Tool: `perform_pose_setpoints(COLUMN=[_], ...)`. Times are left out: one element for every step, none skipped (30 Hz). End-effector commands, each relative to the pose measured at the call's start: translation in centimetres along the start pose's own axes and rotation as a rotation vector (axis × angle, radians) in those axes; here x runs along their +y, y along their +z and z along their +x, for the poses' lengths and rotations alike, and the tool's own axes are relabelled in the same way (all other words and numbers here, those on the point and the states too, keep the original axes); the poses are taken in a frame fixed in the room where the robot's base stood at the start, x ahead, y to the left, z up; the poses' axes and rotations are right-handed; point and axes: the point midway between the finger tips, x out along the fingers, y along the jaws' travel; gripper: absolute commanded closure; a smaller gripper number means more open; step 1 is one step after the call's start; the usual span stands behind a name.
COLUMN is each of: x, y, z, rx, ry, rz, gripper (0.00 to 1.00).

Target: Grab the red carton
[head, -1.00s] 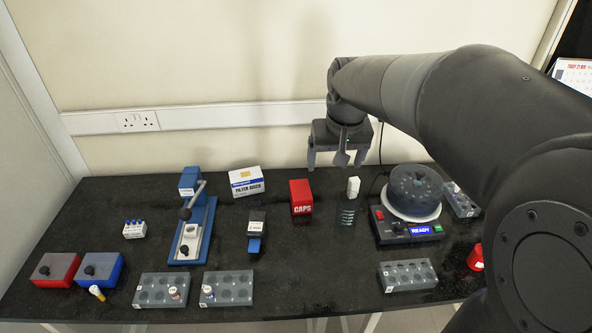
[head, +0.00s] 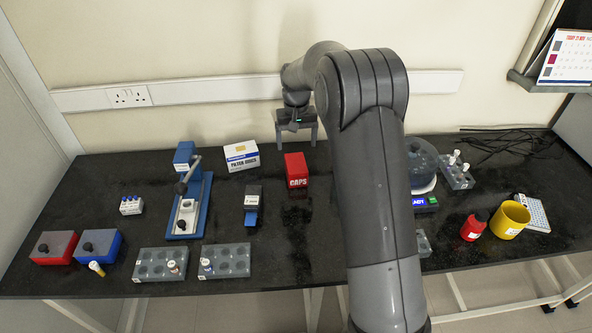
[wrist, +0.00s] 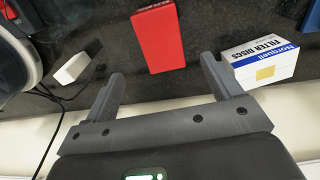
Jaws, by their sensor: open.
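The red carton (head: 296,170), marked CAPS, stands upright on the dark bench near its middle. My gripper (head: 296,140) is above and behind it, close to the back wall, with its fingers pointing down. The fingers are apart and nothing is between them. In the wrist view the red carton (wrist: 158,38) lies beyond the open fingertips (wrist: 162,75), roughly centred between them and not touched.
A white filter discs box (head: 241,156) stands left of the carton, near one finger in the wrist view. A small white block (wrist: 72,67) is on the other side. A blue press (head: 190,205) and grey racks (head: 226,261) are farther left and in front.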

Motion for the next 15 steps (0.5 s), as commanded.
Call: perform_pose_setpoints(x=[0.0, 0.0, 0.0, 0.0, 0.0, 0.0, 0.0, 0.0, 0.0, 0.0, 0.0, 0.0, 0.0, 0.0, -0.1], y=[0.1, 0.1, 0.1, 0.1, 0.1, 0.1, 0.1, 0.1, 0.1, 0.1, 0.1, 0.1, 0.1, 0.1, 0.2], z=[0.9, 1.4, 2.1, 2.6, 3.0, 3.6, 3.9, 4.2, 4.5, 4.6, 4.8, 4.9, 5.1, 5.3, 5.7], rx=[-0.005, -0.005, -0.004, -0.005, -0.004, -0.004, -0.004, -0.003, -0.002, -0.001, -0.001, -0.001, -0.001, -0.002, -0.002], ry=[0.0, 0.0, 0.0, 0.0, 0.0, 0.0, 0.0, 0.0, 0.0, 0.0, 0.0, 0.0, 0.0, 0.0, 0.0], rz=[0.0, 0.0, 0.0, 0.0, 0.0, 0.0, 0.0, 0.0, 0.0, 0.0, 0.0, 0.0, 0.0, 0.0, 0.0], gripper=[0.16, 0.16, 0.16, 0.16, 0.16, 0.16, 0.16, 0.16, 0.16, 0.16, 0.16, 0.16, 0.16, 0.16, 0.16])
